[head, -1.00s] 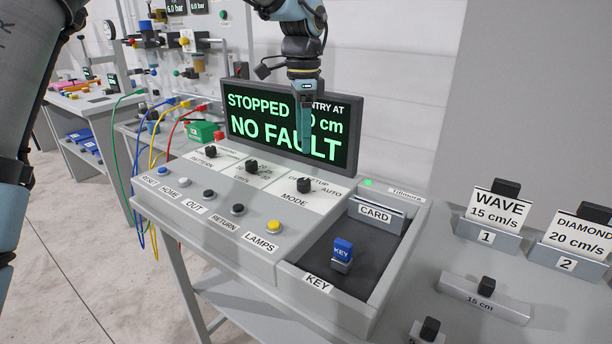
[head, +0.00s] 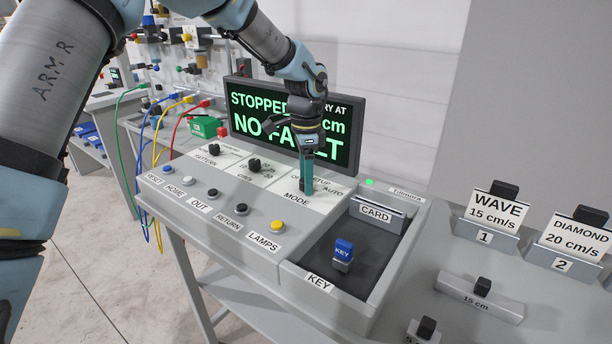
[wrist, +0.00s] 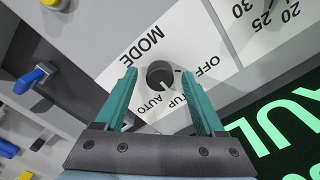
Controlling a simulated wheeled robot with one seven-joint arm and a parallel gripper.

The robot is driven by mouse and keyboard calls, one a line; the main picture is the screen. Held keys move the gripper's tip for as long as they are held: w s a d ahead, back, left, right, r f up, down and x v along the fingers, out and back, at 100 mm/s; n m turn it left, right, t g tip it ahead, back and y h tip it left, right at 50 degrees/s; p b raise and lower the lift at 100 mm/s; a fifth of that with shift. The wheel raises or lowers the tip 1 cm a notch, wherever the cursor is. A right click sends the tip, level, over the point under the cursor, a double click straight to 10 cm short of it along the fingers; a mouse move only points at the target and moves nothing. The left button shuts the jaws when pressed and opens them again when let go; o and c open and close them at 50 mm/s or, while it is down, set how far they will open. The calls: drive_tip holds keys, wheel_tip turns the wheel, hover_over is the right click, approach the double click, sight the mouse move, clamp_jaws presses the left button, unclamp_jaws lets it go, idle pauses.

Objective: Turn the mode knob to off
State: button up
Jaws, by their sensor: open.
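The black round mode knob (wrist: 160,74) sits on a white label plate marked MODE, OFF, SETUP and AUTO in the wrist view. A pale mark on the knob's lower edge faces the SETUP and AUTO lettering, away from OFF. My gripper (wrist: 157,76) is open, with one teal finger on each side of the knob and a visible gap to each. In the head view my gripper (head: 306,188) points down over the MODE plate and hides the knob. Whether the fingertips reach down to the plate is unclear.
Another black knob (head: 254,165) stands left of the mode plate. The display (head: 245,112) rises close behind my gripper and reads STOPPED and NO FAULT. The yellow lamps button (head: 277,227) is in front. A recessed tray with a blue key (head: 343,250) lies to the right.

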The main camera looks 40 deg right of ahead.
clamp_jaws()
idle(0.4)
idle(0.4)
drive_tip(key=n+b, duration=0.1)
drive_tip(key=n, duration=0.3)
drive_tip(key=shift+n, duration=0.4)
drive_tip(key=shift+n+b, duration=0.5)
drive_tip(key=shift+n, duration=1.5)
unclamp_jaws()
